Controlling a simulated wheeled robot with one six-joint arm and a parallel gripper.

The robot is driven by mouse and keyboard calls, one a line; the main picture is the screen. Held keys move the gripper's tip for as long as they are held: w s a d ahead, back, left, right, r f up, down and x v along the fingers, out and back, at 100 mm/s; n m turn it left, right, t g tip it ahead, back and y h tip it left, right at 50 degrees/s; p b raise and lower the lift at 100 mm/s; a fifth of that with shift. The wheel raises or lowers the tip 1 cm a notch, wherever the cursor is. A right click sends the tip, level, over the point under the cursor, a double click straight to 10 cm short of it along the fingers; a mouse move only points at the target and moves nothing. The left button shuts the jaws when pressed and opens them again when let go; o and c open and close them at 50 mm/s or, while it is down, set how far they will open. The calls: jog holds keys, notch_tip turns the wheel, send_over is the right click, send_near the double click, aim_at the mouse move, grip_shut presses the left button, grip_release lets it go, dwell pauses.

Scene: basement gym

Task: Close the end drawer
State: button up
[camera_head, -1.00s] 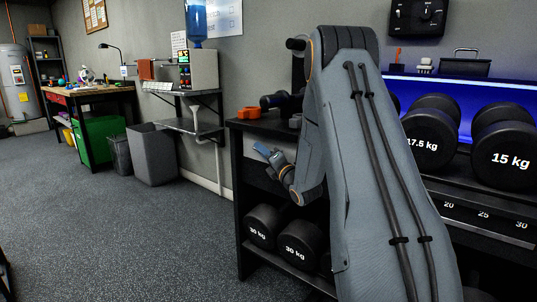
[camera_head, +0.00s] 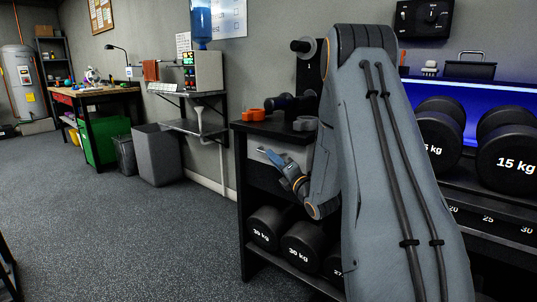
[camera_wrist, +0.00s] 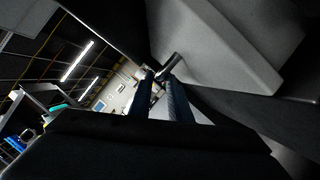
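The end drawer (camera_head: 258,154) is in the upper left part of the black dumbbell rack, below its top; a light grey surface of it shows behind my gripper. My gripper (camera_head: 267,154), with blue fingers, is at the drawer's front, tilted up to the left. In the wrist view, my gripper's two fingers (camera_wrist: 160,76) point at a dark bar-like handle (camera_wrist: 171,66) beside a pale grey panel (camera_wrist: 215,45). A narrow gap shows between the fingers. I cannot tell whether they touch the handle or how far out the drawer stands. My arm hides the drawer's right side.
The rack's top (camera_head: 270,128) carries an orange clamp-like item (camera_head: 253,115) and a dark dumbbell. Large dumbbells (camera_head: 265,228) lie on the lower shelf. More dumbbells (camera_head: 440,130) stand to the right. A grey bin (camera_head: 157,155) stands left; the floor (camera_head: 130,235) between is clear.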

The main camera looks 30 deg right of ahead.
jog(key=shift+v, duration=1.4)
jog(key=s+a+f+m+g+h, duration=0.15)
jog(key=a+m+g, duration=0.3)
jog(key=a, duration=0.55)
jog(key=s+a+f+m+g+y, duration=0.15)
jog(key=a+m+g, duration=0.3)
jog(key=a, duration=0.55)
jog(key=s+a+f+m+g, duration=0.1)
jog(key=s+a+m+g, duration=0.2)
jog(key=s+a, duration=0.35)
jog(key=s+a+f+m+g+h, duration=0.1)
jog(key=s+a+m+g, duration=0.15)
jog(key=s, duration=0.75)
jog(key=s+a+f+m+g, duration=0.1)
jog(key=s+a+m+g, duration=0.15)
jog(key=s+a, duration=0.4)
jog(key=s+r+m+g+p, duration=0.1)
jog(key=s+r+m+g, duration=0.2)
jog(key=s, duration=1.3)
jog(key=d+r+m+h+p, duration=0.1)
jog(key=d+r+m+p, duration=0.4)
jog(key=d+r+p, duration=0.8)
notch_tip(320, 180, up, 3)
jog(key=p, duration=0.9)
jog(key=shift+d+p, duration=0.3)
jog(key=shift+p, duration=0.1)
